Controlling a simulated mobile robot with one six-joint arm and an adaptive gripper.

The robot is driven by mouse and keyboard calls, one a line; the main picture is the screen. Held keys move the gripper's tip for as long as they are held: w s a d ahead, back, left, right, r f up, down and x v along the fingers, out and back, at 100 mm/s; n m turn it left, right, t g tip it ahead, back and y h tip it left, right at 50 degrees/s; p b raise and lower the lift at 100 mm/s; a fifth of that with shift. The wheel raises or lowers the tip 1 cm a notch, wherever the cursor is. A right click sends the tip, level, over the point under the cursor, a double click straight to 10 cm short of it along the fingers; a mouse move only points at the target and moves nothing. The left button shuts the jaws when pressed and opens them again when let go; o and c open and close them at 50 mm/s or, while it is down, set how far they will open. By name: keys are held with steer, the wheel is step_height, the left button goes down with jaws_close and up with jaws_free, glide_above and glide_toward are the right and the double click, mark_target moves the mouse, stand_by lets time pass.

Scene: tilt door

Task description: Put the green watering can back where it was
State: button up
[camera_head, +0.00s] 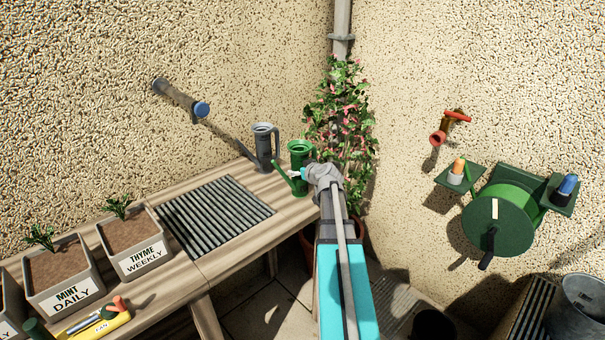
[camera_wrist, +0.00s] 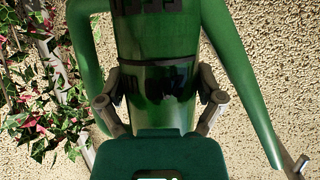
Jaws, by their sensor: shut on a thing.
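The green watering can (camera_head: 300,154) stands upright at the right end of the wooden bench (camera_head: 191,195), with its spout pointing left. My gripper (camera_head: 306,173) reaches it from the front right. In the wrist view the green watering can (camera_wrist: 158,60) fills the middle, and the fingers of my gripper (camera_wrist: 158,105) are closed around its body from both sides. Its handle and spout show on either side of the body. Whether its base touches the bench is hard to tell. A grey watering can (camera_head: 264,146) stands just left of it on the bench.
A dark slatted mat (camera_head: 215,209) lies on the bench, with planters labelled thyme (camera_head: 135,243) and mint (camera_head: 63,280) to its left. A flowering climber (camera_head: 342,115) grows in the corner behind the can. A green hose reel (camera_head: 500,220) hangs on the right wall.

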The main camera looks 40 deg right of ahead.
steer(key=shift+f, duration=0.15)
steer(key=o, duration=1)
steer(key=shift+o, duration=0.2)
steer(key=p+v, duration=0.4)
steer(key=v, duration=0.8)
steer(key=shift+p, duration=0.3)
steer(key=shift+a, duration=0.15)
